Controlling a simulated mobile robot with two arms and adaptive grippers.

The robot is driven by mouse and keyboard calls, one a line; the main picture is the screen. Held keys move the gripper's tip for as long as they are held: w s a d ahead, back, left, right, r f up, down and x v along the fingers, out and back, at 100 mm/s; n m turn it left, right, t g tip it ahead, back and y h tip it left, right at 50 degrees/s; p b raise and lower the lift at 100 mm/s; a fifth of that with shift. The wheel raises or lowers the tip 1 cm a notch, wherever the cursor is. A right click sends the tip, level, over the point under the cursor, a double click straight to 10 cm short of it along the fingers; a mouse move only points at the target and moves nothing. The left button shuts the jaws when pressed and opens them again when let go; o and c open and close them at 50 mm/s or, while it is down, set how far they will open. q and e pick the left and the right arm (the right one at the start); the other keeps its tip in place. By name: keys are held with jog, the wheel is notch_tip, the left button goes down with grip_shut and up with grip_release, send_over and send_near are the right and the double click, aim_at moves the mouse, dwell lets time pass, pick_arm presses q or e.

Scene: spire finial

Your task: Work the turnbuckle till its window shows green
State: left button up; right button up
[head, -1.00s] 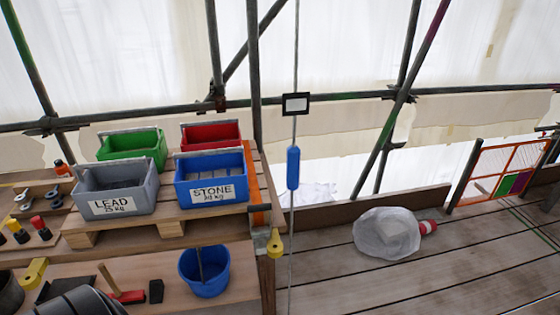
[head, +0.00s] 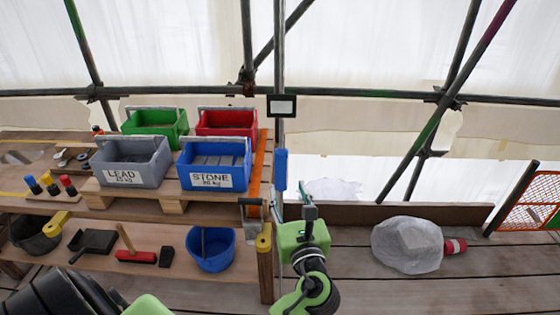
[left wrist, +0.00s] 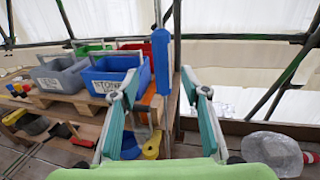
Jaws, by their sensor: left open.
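The turnbuckle appears as a blue sleeve (head: 281,170) on an upright metal line, hanging in front of the scaffold beside the bench's right end. Above it on the line is a black-framed plate (head: 283,105) with a pale, blank face; I see no green on it. My left gripper (head: 293,205) is open and empty, just below the sleeve in the head view. In the left wrist view the sleeve (left wrist: 161,62) stands upright between the two spread fingers (left wrist: 158,80), seemingly beyond their tips and not touched. My right gripper is not in view.
A wooden bench holds a grey LEAD crate (head: 131,162), a blue STONE crate (head: 214,165), and green and red crates behind. A blue bucket (head: 212,252) is on the lower shelf. A plastic-wrapped bundle (head: 406,245) lies on the planks at right.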

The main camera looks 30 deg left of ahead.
aim_at(283, 167)
pick_arm(q)
jog(key=p+x, duration=0.2)
jog(key=x, duration=0.9)
jog(key=shift+w+d+p, duration=0.1)
jog(key=shift+w+p, duration=0.15)
jog(key=shift+p, duration=0.15)
jog(key=shift+w+a+f, duration=0.15)
jog(key=shift+w+a, duration=0.15)
jog(key=shift+w, duration=0.05)
jog(key=c, duration=1.1)
